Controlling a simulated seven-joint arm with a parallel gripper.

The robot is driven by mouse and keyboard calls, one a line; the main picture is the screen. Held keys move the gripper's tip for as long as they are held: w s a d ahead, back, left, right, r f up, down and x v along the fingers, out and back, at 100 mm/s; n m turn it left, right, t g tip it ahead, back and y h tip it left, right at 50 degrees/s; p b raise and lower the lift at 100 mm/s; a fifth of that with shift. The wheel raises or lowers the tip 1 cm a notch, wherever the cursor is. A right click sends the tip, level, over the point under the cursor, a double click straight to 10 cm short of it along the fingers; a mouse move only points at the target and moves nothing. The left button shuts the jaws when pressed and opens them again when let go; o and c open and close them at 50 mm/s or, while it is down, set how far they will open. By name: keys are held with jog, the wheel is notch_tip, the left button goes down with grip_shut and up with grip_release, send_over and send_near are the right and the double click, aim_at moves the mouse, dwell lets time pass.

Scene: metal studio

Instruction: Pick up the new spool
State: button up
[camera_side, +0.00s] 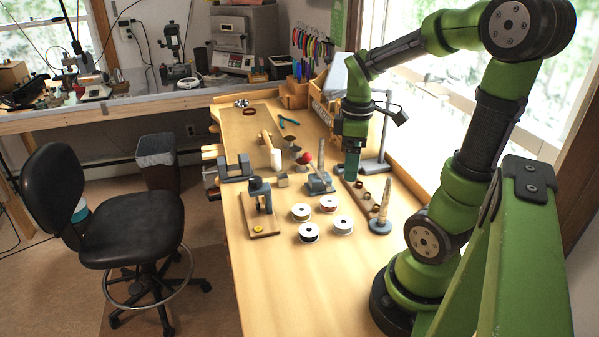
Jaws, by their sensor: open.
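Several small round spools lie flat in a cluster on the workbench (270,300). One is at the back left (301,212), a reddish-rimmed one is at the back right (328,204), a dark-rimmed one is at the front left (309,232), and a pale one is at the front right (341,225). I cannot tell which is the new spool. My gripper (351,178) points down, open, above the bench behind and to the right of the cluster. It touches no spool; its fingers are small and nothing shows between them.
A tapered ring mandrel on a round base (380,212) stands right of the spools. A clamp-like tool on a wooden board (263,205) stands to their left. A blue-grey vise (319,182) and a wooden strip with small rings (362,197) are behind. The front bench is clear.

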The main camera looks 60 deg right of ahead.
jog(key=n, duration=0.1)
send_over(344, 218)
jog(key=f, duration=1.1)
jog(key=shift+s+a+f, duration=0.2)
jog(key=shift+s, duration=0.15)
jog(key=shift+a+f, duration=0.25)
jog(key=shift+f, duration=1.1)
jog(key=shift+a+f, duration=0.2)
jog(key=shift+f, duration=1.15)
jog(key=shift+w, duration=0.1)
